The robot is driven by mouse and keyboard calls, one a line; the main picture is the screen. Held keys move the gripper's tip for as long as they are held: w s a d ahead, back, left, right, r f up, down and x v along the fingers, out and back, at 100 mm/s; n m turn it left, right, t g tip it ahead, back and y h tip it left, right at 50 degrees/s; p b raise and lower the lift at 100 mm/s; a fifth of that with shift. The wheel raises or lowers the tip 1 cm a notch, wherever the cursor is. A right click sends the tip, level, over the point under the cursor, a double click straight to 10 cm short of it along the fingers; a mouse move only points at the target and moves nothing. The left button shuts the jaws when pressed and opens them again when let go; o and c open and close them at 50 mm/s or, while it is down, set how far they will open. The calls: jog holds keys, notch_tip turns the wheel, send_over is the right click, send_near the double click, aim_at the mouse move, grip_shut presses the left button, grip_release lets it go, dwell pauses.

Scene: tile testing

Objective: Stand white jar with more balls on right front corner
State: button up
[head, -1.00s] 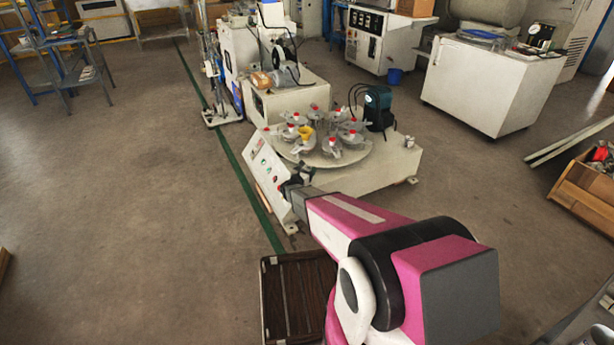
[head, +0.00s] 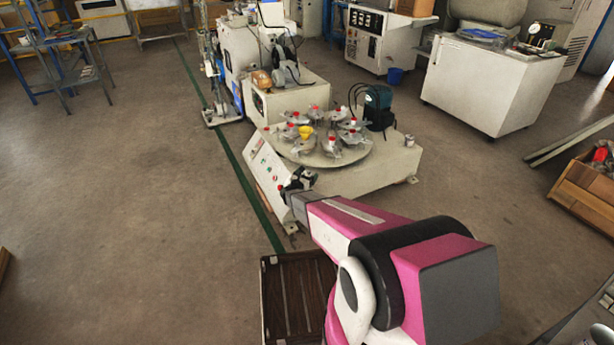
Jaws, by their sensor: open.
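My gripper (head: 299,180) is small and dark in the head view, at the front left edge of the turntable machine (head: 385,172). Its fingers are too small to make out clearly, and I see nothing held in it. A small pale cylindrical container (head: 409,141) stands upright on the right corner of the machine's top. I cannot tell whether it is a white jar, or whether balls are in it. No other white jar is clearly recognisable, and no balls can be made out. My pink arm hides part of the machine's front.
The round turntable (head: 325,158) carries several grey fixtures with red tops and a yellow funnel-like piece (head: 306,131). A dark teal device (head: 377,107) stands behind it. A dark slatted crate (head: 285,255) lies below my arm. Open floor (head: 130,200) spreads left.

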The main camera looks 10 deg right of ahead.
jog(key=shift+r, duration=0.15)
jog(key=shift+s+a+r, duration=0.1)
jog(key=shift+s+a, duration=0.05)
jog(key=shift+s, duration=0.05)
jog(key=v, duration=1.1)
jog(key=s+a+r+n+g+y, duration=0.15)
jog(key=r+n+y, duration=0.45)
jog(key=n, duration=0.6)
jog(key=s+a+r+n+g+y, duration=0.1)
jog(key=s+a+r+n+y, duration=0.1)
jog(key=r+n+y, duration=0.75)
jog(key=s+d+r+n+g+h, duration=0.1)
jog(key=s+d+r+n+g, duration=0.1)
jog(key=s+n, duration=0.5)
jog(key=s+d+r+n+g+h, duration=0.2)
jog(key=s+d+n+g, duration=0.3)
jog(key=s+n, duration=0.2)
jog(key=s+d+r+n+g+h, duration=0.1)
jog(key=s+d+r+n+g, duration=0.1)
jog(key=s+n, duration=0.6)
jog(key=s+d+g, duration=0.1)
jog(key=s+g, duration=0.1)
jog(key=shift+s+d+g, duration=0.3)
jog(key=shift+s+g, duration=0.05)
jog(key=shift+f+h, duration=0.1)
jog(key=shift+h, duration=0.15)
